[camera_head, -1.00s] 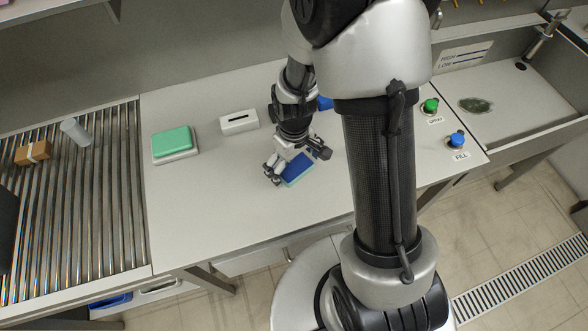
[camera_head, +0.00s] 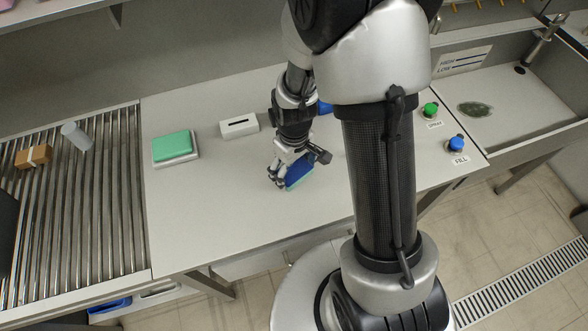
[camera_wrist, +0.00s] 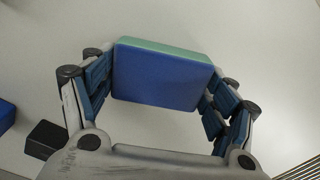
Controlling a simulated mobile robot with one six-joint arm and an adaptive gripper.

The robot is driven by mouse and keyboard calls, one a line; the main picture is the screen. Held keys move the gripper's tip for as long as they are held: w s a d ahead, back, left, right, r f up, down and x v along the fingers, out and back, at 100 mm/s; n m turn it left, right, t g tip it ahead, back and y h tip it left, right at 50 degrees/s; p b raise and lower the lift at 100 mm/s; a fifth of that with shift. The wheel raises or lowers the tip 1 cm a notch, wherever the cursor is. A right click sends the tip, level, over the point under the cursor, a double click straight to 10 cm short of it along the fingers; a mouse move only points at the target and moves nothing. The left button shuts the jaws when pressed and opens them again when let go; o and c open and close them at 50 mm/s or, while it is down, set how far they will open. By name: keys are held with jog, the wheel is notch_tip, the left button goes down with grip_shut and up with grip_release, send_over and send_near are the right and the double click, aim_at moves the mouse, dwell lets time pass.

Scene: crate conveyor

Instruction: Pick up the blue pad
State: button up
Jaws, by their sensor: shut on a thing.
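The blue pad (camera_wrist: 160,75) has a blue face and a light green layer along its far edge. In the wrist view it sits between the two fingers of my gripper (camera_wrist: 160,95), which touch its left and right sides. In the head view the blue pad (camera_head: 299,172) shows at my gripper (camera_head: 285,174) over the middle of the table, partly hidden by the fingers. My gripper is shut on it. I cannot tell for sure whether the pad is clear of the table.
A green pad (camera_head: 172,145) lies on a white base at the left of the table (camera_head: 230,220). A white slotted box (camera_head: 239,126) stands behind. A roller conveyor (camera_head: 70,215) is at left, with a brown box (camera_head: 33,157). Green (camera_head: 430,109) and blue (camera_head: 456,144) buttons are at right.

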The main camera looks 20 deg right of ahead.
aim_at(294, 169)
notch_tip(294, 169, up, 20)
jog(key=p, duration=0.6)
